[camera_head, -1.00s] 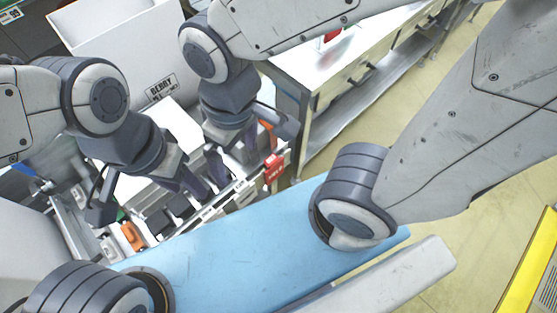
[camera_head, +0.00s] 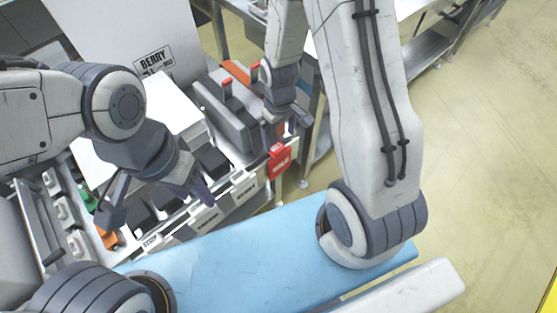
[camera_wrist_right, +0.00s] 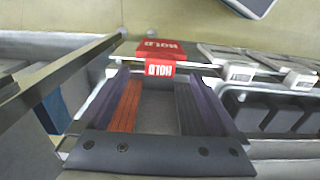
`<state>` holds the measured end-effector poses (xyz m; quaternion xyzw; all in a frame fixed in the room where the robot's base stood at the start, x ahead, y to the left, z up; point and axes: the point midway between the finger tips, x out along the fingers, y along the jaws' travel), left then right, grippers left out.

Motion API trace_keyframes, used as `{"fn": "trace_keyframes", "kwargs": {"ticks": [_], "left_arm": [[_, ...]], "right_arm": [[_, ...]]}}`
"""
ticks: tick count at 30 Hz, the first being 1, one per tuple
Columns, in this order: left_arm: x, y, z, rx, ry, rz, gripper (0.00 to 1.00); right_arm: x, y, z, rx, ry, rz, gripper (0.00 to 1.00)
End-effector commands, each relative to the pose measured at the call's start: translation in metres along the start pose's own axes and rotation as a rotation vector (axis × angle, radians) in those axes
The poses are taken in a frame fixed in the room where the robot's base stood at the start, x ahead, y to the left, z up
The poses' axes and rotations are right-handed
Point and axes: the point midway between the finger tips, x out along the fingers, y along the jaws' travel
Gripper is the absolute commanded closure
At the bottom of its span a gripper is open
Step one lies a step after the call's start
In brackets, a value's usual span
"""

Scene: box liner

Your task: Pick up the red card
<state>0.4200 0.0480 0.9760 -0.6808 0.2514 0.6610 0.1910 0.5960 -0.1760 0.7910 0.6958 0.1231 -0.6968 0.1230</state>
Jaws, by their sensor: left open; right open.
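My left gripper (camera_head: 158,203) is open and empty over the left part of the machine front.
A white box marked BERRY (camera_head: 125,40) stands at the back left. Grey blocks with red-topped levers (camera_head: 228,108) are left of my right gripper. A metal table (camera_head: 425,62) stands behind my right arm. Yellow floor (camera_head: 480,150) is clear at the right.

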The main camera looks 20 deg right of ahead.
Motion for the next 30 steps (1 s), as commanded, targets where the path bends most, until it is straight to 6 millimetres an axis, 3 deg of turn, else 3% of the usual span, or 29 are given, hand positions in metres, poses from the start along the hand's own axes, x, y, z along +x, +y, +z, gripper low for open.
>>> {"fn": "trace_keyframes", "kwargs": {"ticks": [12, 21, 22, 27, 29, 30], "left_arm": [[0.002, 0.000, 0.000, 0.000, 0.000, 0.000, 0.50], [0.002, 0.000, 0.000, 0.000, 0.000, 0.000, 0.50], [0.002, 0.000, 0.000, 0.000, 0.000, 0.000, 0.50], [0.002, 0.000, 0.000, 0.000, 0.000, 0.000, 0.50], [0.002, 0.000, 0.000, 0.000, 0.000, 0.000, 0.50], [0.002, 0.000, 0.000, 0.000, 0.000, 0.000, 0.50]], "right_arm": [[0.049, -0.001, -0.006, 0.002, -0.001, -0.001, 0.03], [0.055, -0.001, -0.007, 0.002, 0.002, 0.000, 0.03], [0.055, -0.001, -0.007, 0.002, 0.002, 0.000, 0.06], [0.054, -0.001, -0.007, 0.002, 0.001, 0.000, 0.71], [0.054, -0.001, -0.007, 0.002, 0.001, 0.000, 0.94], [0.054, -0.001, -0.007, 0.002, 0.001, 0.000, 1.00]]}}
